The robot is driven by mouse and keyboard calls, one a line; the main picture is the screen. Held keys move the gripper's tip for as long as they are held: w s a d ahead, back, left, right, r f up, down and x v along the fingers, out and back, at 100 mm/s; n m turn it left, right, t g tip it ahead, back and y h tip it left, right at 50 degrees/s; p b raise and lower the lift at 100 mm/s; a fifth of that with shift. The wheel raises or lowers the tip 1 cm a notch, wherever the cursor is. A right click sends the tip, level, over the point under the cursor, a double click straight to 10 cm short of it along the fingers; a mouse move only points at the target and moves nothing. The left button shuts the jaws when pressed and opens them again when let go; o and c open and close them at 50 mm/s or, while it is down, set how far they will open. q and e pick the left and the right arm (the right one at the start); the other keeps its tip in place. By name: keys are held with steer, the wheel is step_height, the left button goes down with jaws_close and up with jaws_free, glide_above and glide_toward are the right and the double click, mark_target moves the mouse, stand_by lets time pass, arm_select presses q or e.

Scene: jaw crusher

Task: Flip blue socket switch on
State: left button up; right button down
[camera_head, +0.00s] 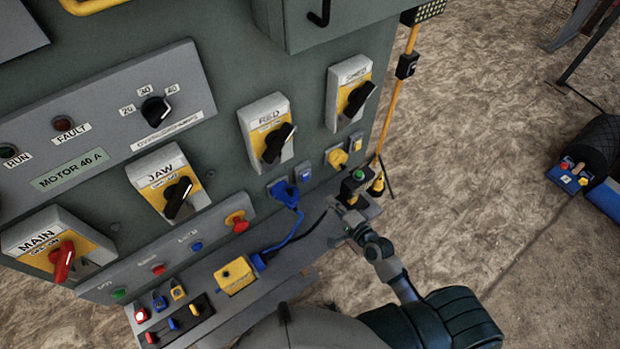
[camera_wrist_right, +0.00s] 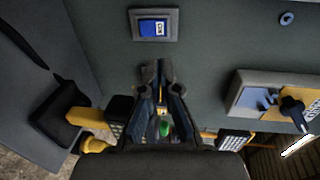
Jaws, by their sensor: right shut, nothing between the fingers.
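The blue socket (camera_head: 283,190) is on the grey panel, with a blue plug and cable in it. A small blue switch (camera_head: 304,174) in a grey frame is just right of it. In the right wrist view a blue rocker switch (camera_wrist_right: 153,29) in a grey frame lies straight beyond my fingertips, with a visible gap. My right gripper (camera_head: 342,210) is shut and empty, to the lower right of the switch; its fingertips show in the wrist view (camera_wrist_right: 159,68). I cannot tell the rocker's position. My left gripper is not in view.
A yellow socket (camera_head: 337,157) with a small switch (camera_head: 356,141) is right of the blue one. A green button on a black-and-yellow box (camera_head: 358,178) is close to my right gripper. A rotary switch labelled RED (camera_head: 268,132) is above. Open ground (camera_head: 480,150) lies right.

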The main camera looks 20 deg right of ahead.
mark_target(306, 174)
steer(key=x, duration=1.2)
steer(key=shift+d+p, duration=0.15)
steer(key=shift+p, duration=0.2)
steer(key=shift+w, duration=0.25)
steer(key=shift+w+a, duration=0.2)
